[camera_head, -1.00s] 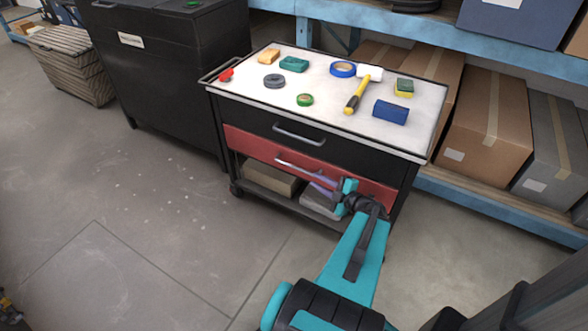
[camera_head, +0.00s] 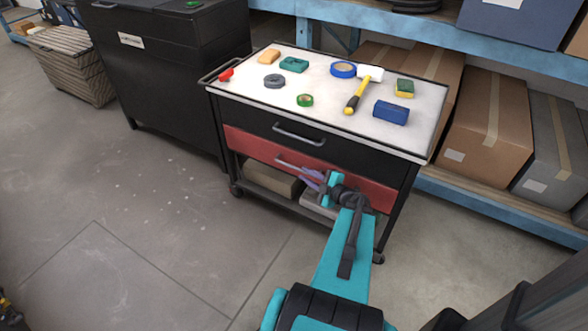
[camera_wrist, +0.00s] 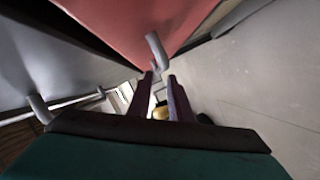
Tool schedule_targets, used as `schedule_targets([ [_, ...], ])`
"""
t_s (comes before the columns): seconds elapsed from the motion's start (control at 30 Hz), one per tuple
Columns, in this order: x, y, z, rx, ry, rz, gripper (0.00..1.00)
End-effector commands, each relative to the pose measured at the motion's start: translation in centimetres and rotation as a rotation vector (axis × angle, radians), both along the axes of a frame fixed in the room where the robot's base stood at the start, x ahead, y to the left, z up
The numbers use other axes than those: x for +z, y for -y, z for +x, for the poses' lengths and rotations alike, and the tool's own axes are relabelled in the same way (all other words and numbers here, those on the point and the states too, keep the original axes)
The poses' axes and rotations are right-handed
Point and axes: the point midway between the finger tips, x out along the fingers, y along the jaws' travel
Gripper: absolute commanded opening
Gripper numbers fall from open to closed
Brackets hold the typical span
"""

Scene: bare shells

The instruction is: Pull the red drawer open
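The red drawer (camera_head: 258,148) is the lower drawer of a black tool cart, and its front looks flush with the cart. Its grey bar handle (camera_head: 290,163) shows at its left part; my gripper covers the right part. My gripper (camera_head: 310,178), teal with purple fingers, is in front of the drawer at the handle's right part. In the wrist view, the red front (camera_wrist: 150,22) fills the top, and the handle's end (camera_wrist: 156,48) lies just at the fingertips (camera_wrist: 160,78). The fingers stand apart with a gap between them. Contact with the handle cannot be told.
The black upper drawer (camera_head: 265,122) has its own handle (camera_head: 299,135) above. Tools and tapes lie on the cart's white top (camera_head: 325,92). A lower shelf holds boxes (camera_head: 270,180). A black cabinet (camera_head: 165,80) stands left; blue shelving with cartons (camera_head: 490,110) is behind.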

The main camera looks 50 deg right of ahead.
Motion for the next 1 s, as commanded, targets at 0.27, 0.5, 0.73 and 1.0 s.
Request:
schedule_targets([
  [0.27, -0.9, 0.4, 3.6, 0.002, 0.000, -0.001, 0.18],
  [0.5, -1.4, 0.6, 6.3, 0.002, 0.001, -0.001, 0.18],
  [0.73, -1.6, 0.6, 7.3, 0.000, 0.000, 0.000, 0.18],
  [1.0, -1.6, 0.6, 7.3, 0.000, 0.000, 0.000, 0.18],
])
